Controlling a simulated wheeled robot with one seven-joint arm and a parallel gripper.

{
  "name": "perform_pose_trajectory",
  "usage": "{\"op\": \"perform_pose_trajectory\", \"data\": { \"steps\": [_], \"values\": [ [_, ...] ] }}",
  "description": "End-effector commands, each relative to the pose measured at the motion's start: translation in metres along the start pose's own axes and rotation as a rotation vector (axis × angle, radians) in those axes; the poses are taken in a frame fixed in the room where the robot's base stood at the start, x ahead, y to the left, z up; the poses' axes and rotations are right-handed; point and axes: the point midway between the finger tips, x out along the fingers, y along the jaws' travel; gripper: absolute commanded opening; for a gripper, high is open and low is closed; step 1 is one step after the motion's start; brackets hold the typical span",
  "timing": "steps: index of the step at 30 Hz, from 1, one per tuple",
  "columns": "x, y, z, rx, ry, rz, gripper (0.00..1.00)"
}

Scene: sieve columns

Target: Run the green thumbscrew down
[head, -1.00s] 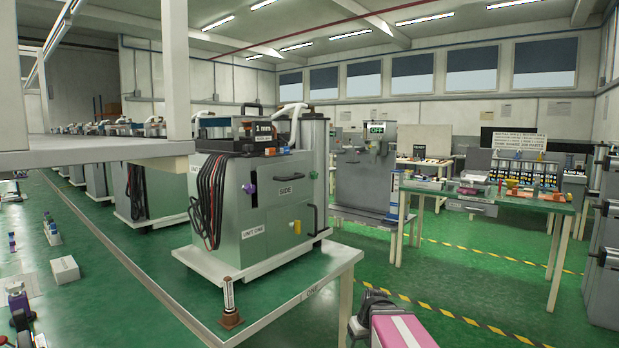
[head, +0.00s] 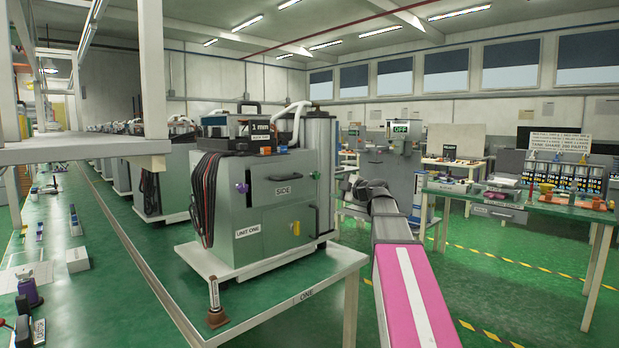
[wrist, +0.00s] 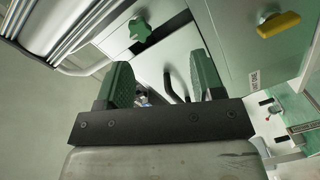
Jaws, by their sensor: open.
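The green thumbscrew (wrist: 140,30) is a lobed knob in the upper left of the wrist view, beside a silver ribbed column. My gripper (wrist: 162,65) is open and empty, its two green fingers spread apart. The thumbscrew appears beyond the left fingertip, apart from it, not between the fingers. There my pink arm reaches up toward the right side of the grey unit marked UNIT ONE (head: 262,218), and the fingers cannot be made out.
A yellow knob (wrist: 278,24) is at upper right in the wrist view. The unit carries a purple knob (head: 242,188), dark hanging hoses (head: 203,195) and a side handle. A parts table (head: 520,203) stands to the right across green floor.

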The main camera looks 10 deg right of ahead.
Motion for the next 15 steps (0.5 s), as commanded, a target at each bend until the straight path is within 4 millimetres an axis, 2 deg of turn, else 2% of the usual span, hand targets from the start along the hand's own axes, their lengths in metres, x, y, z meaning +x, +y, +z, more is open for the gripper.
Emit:
{"op": "perform_pose_trajectory", "data": {
  "steps": [1, 3, 8, 15],
  "values": [
    [-0.002, 0.014, -0.001, -0.035, 0.006, 0.027, 0.61],
    [-0.004, 0.024, -0.003, -0.069, 0.011, 0.049, 0.61],
    [0.003, 0.03, -0.004, -0.091, 0.015, 0.061, 0.61],
    [0.041, 0.033, -0.004, -0.089, 0.016, 0.059, 0.61]
  ]
}}
